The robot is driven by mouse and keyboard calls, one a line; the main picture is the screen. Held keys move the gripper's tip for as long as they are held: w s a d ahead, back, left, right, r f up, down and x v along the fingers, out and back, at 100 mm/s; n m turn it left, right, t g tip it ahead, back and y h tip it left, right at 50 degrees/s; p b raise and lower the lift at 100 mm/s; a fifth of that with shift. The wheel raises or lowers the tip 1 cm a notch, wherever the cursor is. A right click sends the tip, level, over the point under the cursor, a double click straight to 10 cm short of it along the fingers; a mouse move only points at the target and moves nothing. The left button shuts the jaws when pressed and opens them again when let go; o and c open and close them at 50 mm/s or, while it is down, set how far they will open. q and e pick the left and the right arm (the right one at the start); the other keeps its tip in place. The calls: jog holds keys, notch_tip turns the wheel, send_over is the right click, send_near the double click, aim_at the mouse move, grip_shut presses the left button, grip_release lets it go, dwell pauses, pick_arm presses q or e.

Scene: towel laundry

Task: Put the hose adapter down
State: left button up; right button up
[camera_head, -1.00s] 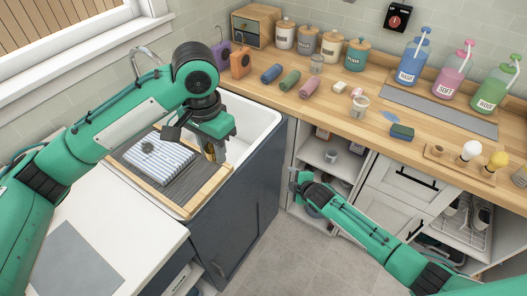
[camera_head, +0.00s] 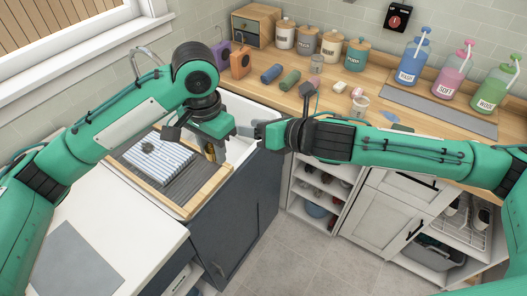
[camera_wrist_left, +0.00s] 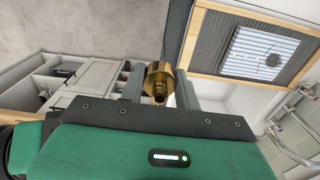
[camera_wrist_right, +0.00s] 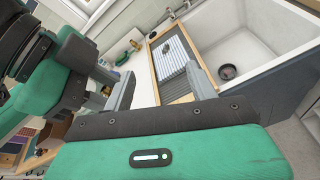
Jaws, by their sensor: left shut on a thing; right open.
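The brass hose adapter (camera_wrist_left: 158,80) is between the fingers of my left gripper (camera_wrist_left: 159,86), which is shut on it. In the head view the adapter (camera_head: 210,152) hangs below the gripper, over the sink's near edge beside the wood-framed tray, partly hidden. My right gripper (camera_head: 254,132) is close to the right of my left gripper, over the sink. It is open and empty; its spread fingers (camera_wrist_right: 163,88) show in the right wrist view, with my left gripper to their left. I cannot tell whether the grippers touch.
A striped towel (camera_head: 158,161) with a dark patch lies on the grey ribbed tray (camera_head: 195,192). The white sink (camera_wrist_right: 270,45) has a dark round drain. The white counter (camera_head: 120,240) at left has free room. Bottles and canisters line the wooden counter (camera_head: 300,97).

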jog(key=s+d+r+n+g, duration=0.1)
jog(key=s+r+n+g, duration=0.15)
jog(key=s+n, duration=0.65)
jog(key=w+a+f, duration=0.1)
jog(key=a, duration=0.2)
jog(key=w+a+f+m, duration=0.1)
jog(key=a, duration=0.2)
jog(key=w+a+f+m, duration=0.1)
jog(key=a, duration=0.2)
jog(key=shift+w+f+t, duration=0.25)
jog(key=shift+w+f, duration=0.05)
jog(key=shift+f, duration=0.1)
jog(key=shift+c, duration=0.2)
jog(key=c, duration=1)
pick_arm(q)
jog(key=o, duration=1.2)
jog(key=shift+c, duration=0.2)
jog(key=shift+r, duration=0.1)
